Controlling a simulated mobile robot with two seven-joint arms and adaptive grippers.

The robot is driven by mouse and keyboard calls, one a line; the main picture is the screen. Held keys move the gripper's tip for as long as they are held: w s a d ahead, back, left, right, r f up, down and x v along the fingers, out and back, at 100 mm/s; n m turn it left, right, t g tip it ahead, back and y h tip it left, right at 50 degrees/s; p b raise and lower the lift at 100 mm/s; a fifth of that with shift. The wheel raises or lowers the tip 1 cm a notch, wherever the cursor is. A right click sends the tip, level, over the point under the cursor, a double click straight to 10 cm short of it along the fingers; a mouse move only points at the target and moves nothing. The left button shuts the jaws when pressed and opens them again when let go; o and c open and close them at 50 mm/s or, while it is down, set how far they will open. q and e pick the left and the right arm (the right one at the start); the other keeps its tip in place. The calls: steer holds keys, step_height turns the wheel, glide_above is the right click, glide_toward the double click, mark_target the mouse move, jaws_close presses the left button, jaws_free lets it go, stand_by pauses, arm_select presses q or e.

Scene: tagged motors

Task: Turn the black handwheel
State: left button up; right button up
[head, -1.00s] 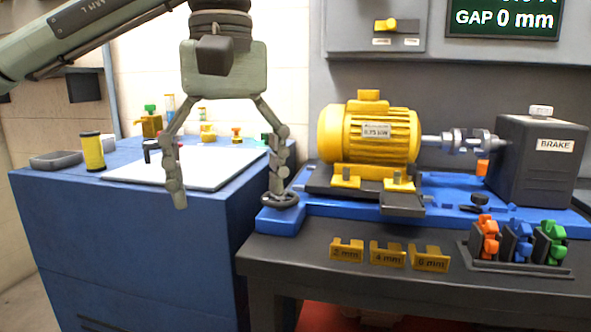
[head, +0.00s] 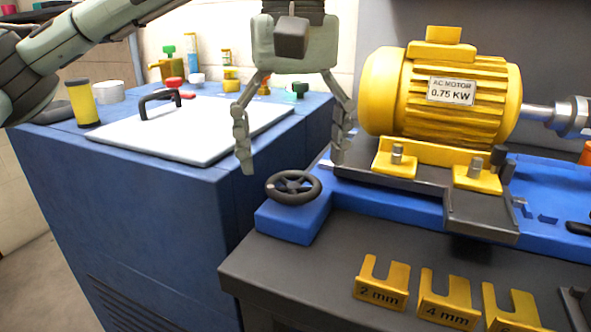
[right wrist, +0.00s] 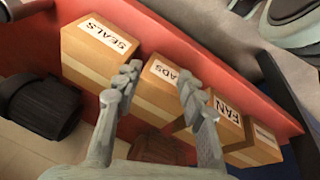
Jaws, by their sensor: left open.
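The black handwheel (head: 293,187) lies flat on the left end of the blue motor base (head: 292,222), at the front left corner of the dark bench. My left gripper (head: 293,165) is open and empty, pointing down, with its fingers spread wide. In the picture its fingertips come to either side just above the handwheel; they look apart from it. My right gripper (right wrist: 155,85) shows in the right wrist view with its two fingers apart and nothing between them. It points toward cardboard boxes, and the handwheel does not show there.
A yellow motor (head: 455,95) stands on the blue base right of the handwheel. Yellow gap gauges (head: 382,283) lie in front. A blue cabinet (head: 120,190) with a white board (head: 200,130) stands at left. Labelled boxes (right wrist: 97,55) sit on a red shelf (right wrist: 190,40).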

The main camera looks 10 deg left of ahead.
arm_select(q)
steer(key=shift+f, duration=1.2)
steer(key=shift+w, duration=0.1)
steer(key=c, duration=1.1)
